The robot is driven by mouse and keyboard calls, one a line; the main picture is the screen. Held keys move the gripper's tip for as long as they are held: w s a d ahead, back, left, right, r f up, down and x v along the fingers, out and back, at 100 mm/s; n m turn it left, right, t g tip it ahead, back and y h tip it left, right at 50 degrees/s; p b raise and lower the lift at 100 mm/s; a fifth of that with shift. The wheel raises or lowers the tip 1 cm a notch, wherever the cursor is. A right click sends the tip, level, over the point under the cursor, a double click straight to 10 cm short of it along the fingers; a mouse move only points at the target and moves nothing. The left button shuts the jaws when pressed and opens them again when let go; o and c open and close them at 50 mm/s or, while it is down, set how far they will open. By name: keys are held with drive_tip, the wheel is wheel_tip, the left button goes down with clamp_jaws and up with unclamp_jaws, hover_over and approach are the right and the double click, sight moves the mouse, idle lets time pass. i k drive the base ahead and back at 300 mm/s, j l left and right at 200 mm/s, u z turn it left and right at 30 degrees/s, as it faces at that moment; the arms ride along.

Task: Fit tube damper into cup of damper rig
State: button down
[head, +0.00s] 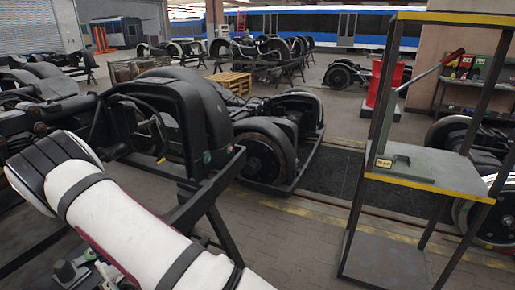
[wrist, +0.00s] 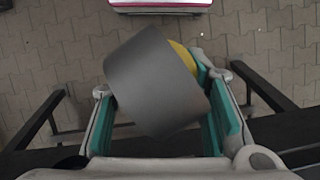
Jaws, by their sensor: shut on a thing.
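My gripper (wrist: 166,108) shows in the wrist view, with teal pads on both sides of a dark grey cylinder, which looks like the tube damper (wrist: 152,85). It is shut on this cylinder. The cylinder sits tilted between the fingers, and a yellow part shows behind its upper right side. My white arm fills the lower left of the head view; the gripper and damper cannot be made out there. A grey stand with yellow edges, perhaps the damper rig (head: 430,172), stands at the right, apart from my arm. I cannot clearly make out its cup.
A lever with a red grip (head: 438,68) rises at the stand. A small yellow-labelled item (head: 384,163) sits on its shelf. Bogies with black wheels (head: 265,155) stand at centre and left. Paved floor (head: 310,235) is open between my arm and the stand.

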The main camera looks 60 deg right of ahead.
sight(401, 163)
drive_tip(key=z, duration=1.2)
drive_tip(key=l+z, duration=0.1)
drive_tip(key=z, duration=0.6)
drive_tip(key=i+l+z, duration=0.1)
drive_tip(key=z, duration=0.25)
